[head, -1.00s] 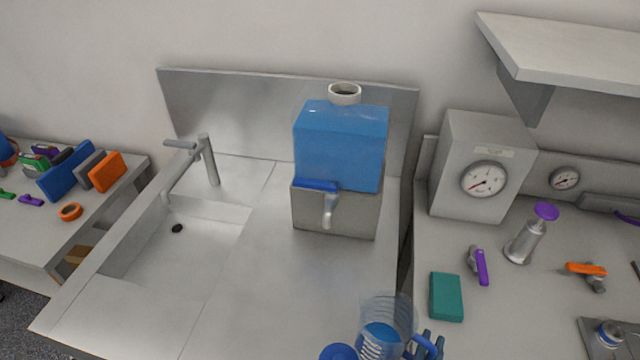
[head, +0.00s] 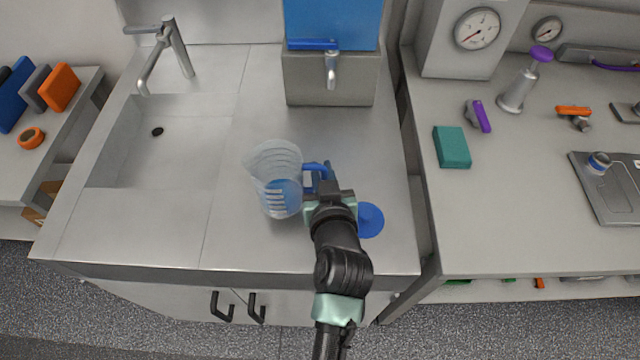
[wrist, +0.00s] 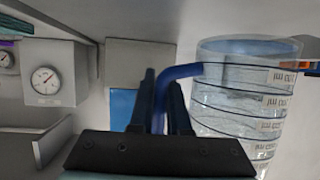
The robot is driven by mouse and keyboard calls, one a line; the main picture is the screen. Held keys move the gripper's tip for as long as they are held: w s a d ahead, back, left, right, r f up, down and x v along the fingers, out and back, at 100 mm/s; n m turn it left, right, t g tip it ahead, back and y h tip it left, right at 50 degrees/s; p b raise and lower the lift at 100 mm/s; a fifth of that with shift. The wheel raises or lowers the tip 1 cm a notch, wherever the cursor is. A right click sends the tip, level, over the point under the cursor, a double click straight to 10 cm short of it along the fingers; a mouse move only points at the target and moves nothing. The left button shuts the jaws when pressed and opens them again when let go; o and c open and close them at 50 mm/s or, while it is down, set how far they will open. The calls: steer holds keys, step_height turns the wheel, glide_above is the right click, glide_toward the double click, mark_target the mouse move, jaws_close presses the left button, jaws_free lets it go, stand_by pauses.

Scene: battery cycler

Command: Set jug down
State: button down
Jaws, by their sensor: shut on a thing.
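The clear measuring jug (head: 272,165) with a blue handle (head: 314,168) is over the steel counter, right of the sink. Blue shows through its lower wall. My gripper (head: 325,178) is shut on the handle, at the jug's right side. In the wrist view the handle (wrist: 183,72) passes between the two dark fingers (wrist: 163,105), and the jug's marked wall (wrist: 238,105) is beside them. I cannot tell whether the jug's base touches the counter.
The blue water tank (head: 333,22) with its tap (head: 331,72) stands behind the jug. A blue disc (head: 369,219) lies right of my gripper. The sink (head: 170,140) is to the left. The steel counter (head: 235,225) is clear between sink and jug.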

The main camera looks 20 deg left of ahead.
steer(key=shift+f, duration=1.95)
steer(key=shift+f+b, duration=0.15)
steer(key=shift+b, duration=0.2)
steer(key=c, duration=0.9)
jaws_free()
